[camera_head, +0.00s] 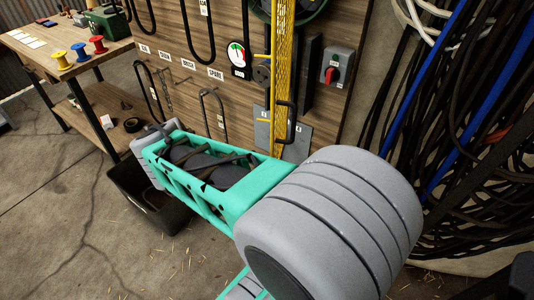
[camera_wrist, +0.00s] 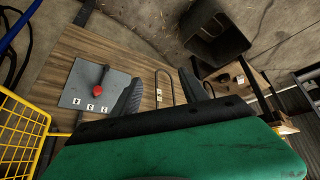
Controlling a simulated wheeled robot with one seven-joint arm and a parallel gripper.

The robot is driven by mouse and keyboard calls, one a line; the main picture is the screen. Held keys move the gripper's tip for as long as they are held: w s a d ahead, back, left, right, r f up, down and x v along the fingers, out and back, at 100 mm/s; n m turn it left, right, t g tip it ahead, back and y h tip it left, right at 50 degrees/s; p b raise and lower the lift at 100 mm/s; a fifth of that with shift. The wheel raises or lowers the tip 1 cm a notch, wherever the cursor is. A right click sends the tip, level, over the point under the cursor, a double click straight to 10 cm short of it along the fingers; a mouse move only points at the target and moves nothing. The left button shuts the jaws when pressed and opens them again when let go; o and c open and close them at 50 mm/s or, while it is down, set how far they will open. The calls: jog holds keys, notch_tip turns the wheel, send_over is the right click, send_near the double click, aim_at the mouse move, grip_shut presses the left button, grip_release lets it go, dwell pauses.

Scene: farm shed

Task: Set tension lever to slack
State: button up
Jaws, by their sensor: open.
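The likely tension lever shows in the wrist view as a red knob (camera_wrist: 98,89) seen nearly end-on, on a grey plate (camera_wrist: 76,78) fixed to the wooden panel. Several small white labels (camera_wrist: 91,106) sit along one side of the plate, too small to read. In the head view a grey plate (camera_head: 301,139) shows low on the panel; no red knob is visible on it, and my arm covers part of this area. My gripper (camera_wrist: 158,76) is open and empty in the wrist view, its dark fingers apart. The knob lies left of both fingers, not touching them. The head view does not show the fingers clearly.
A yellow mesh guard (camera_head: 284,65) stands beside the plate. A red rotary switch (camera_head: 331,75) and a gauge (camera_head: 237,55) are higher on the panel. Hooks and hanging belts are to the left. A black bin (camera_wrist: 205,45) stands on the floor; a workbench (camera_head: 100,52) is at left.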

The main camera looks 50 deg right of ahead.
jog(key=w+d+f+m+g+h+b, duration=0.1)
jog(key=d+f+m+h+b, duration=0.45)
jog(key=d+f+b, duration=0.6)
jog(key=d+f+m+h+b, duration=0.1)
jog(key=d+h+b, duration=0.1)
jog(key=d, duration=0.5)
jog(key=s+d+m+g+h+b, duration=0.1)
jog(key=d+h+b, duration=0.2)
jog(key=d, duration=0.4)
jog(key=s+d+f+m+g+h+b, duration=0.1)
jog(key=d+m+h+b, duration=0.1)
jog(key=d, duration=0.5)
jog(key=shift+s+d+f+h+b, duration=0.2)
jog(key=shift+d+f+h+b, duration=0.15)
jog(key=shift+d+h, duration=0.1)
jog(key=shift+a, duration=0.1)
jog(key=shift+c, duration=0.2)
grip_shut()
